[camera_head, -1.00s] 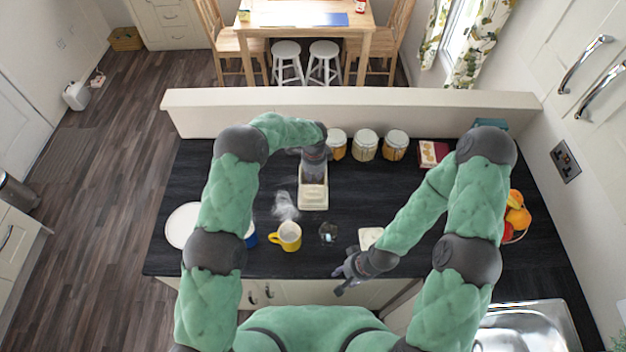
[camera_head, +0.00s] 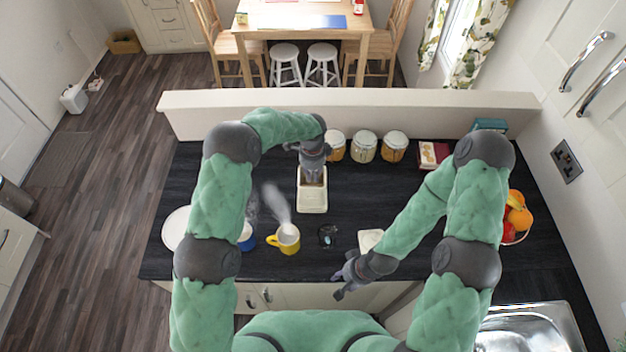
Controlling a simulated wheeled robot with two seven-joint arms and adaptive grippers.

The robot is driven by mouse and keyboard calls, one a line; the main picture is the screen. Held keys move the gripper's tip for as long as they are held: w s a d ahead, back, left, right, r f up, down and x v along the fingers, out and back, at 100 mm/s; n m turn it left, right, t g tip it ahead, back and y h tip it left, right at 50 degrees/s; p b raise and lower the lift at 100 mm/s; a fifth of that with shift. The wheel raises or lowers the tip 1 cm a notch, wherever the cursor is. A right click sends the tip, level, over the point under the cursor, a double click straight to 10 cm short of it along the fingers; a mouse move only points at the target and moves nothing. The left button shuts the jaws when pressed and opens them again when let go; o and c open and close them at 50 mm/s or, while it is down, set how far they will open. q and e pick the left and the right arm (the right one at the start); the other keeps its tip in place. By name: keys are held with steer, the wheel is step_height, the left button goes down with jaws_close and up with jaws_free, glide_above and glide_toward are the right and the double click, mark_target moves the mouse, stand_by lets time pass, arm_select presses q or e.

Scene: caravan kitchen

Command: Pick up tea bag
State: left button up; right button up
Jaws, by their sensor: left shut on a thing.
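My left gripper (camera_head: 313,174) points down at the far end of a cream rectangular box (camera_head: 313,204) on the dark worktop. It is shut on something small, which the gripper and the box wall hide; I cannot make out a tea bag. My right gripper (camera_head: 342,283) hangs at the worktop's front edge, away from the box. Its fingers are too small and dark to tell whether they are open or shut.
A steaming yellow mug (camera_head: 284,240), a blue mug (camera_head: 247,238), a white plate (camera_head: 176,228), a small dark item (camera_head: 327,236) and a white dish (camera_head: 370,240) stand in front. Several jars (camera_head: 364,146) stand behind. A fruit bowl (camera_head: 517,219) is at right.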

arm_select(q)
steer(key=a+r, duration=0.1)
steer(key=r, duration=0.1)
steer(key=s+a+r+b, duration=0.1)
steer(key=a+r, duration=0.1)
steer(key=s+a+r, duration=0.1)
steer(key=shift+s+a+r, duration=0.15)
steer(key=shift+a+r, duration=0.05)
steer(key=shift+r, duration=0.2)
steer(key=s+a+r, duration=0.1)
steer(key=a, duration=0.1)
steer(key=s+a+r+b, duration=0.1)
steer(key=s+a, duration=0.1)
steer(key=a, duration=0.1)
steer(key=s+a+r+b, duration=0.1)
steer(key=a+r, duration=0.1)
steer(key=shift+s+a, duration=0.3)
steer(key=shift+a, duration=0.05)
arm_select(e)
step_height(320, 180, down, 4)
steer(key=shift+r, duration=0.25)
